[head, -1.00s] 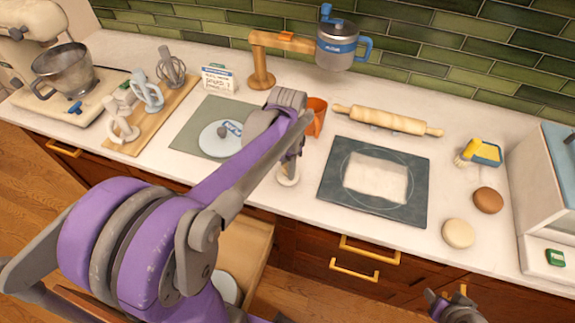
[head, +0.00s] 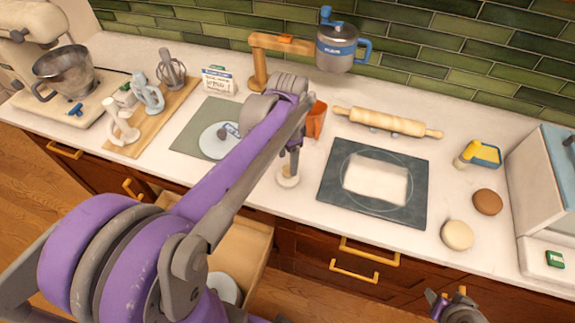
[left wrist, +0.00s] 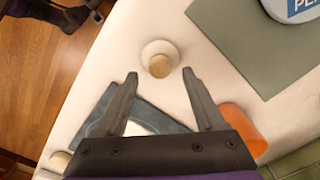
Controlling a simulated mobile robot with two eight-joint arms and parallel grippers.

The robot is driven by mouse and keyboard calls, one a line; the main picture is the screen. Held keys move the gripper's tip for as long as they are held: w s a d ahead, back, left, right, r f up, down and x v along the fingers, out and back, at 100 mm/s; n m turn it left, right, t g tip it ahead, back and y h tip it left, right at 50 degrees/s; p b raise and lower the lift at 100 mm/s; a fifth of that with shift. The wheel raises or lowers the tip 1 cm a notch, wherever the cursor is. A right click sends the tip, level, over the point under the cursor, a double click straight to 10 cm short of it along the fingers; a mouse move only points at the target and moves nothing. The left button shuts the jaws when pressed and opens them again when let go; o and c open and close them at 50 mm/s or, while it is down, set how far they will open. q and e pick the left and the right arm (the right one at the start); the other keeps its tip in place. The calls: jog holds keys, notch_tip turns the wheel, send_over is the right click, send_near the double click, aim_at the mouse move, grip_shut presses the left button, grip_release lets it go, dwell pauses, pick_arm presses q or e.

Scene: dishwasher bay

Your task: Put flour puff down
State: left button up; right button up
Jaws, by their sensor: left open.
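The flour puff (head: 288,180), a small pale round pad with a beige knob, stands upright on the white counter near its front edge, left of the dark pastry mat (head: 330,205). In the left wrist view the puff (left wrist: 160,50) lies just beyond the fingertips, knob facing the camera. My left gripper (left wrist: 159,76) is open and empty, with a finger on either side of the line to the knob. In the head view my left gripper (head: 294,155) is directly above the puff, partly hidden by its own arm. My right gripper (head: 452,302) is low at the right, its jaws unclear.
A white dough sheet (head: 376,180) lies on the mat. An orange cup (head: 316,118) stands close behind my left gripper, a rolling pin (head: 388,122) behind the mat. A grey-green mat (head: 190,142) lies to the left. An open drawer (head: 238,250) is below the counter edge.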

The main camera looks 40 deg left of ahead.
aim_at(288, 169)
pick_arm(q)
notch_tip(288, 169, up, 7)
jog(key=s+d+f+n+t, duration=0.5)
jog(key=s+d+f+t, duration=0.1)
jog(key=s+d+f, duration=0.3)
jog(key=shift+s+d+f+n, duration=0.25)
jog(key=shift+s+d+n, duration=0.15)
jog(key=shift+s+d, duration=0.35)
jog(key=shift+w+d, duration=0.1)
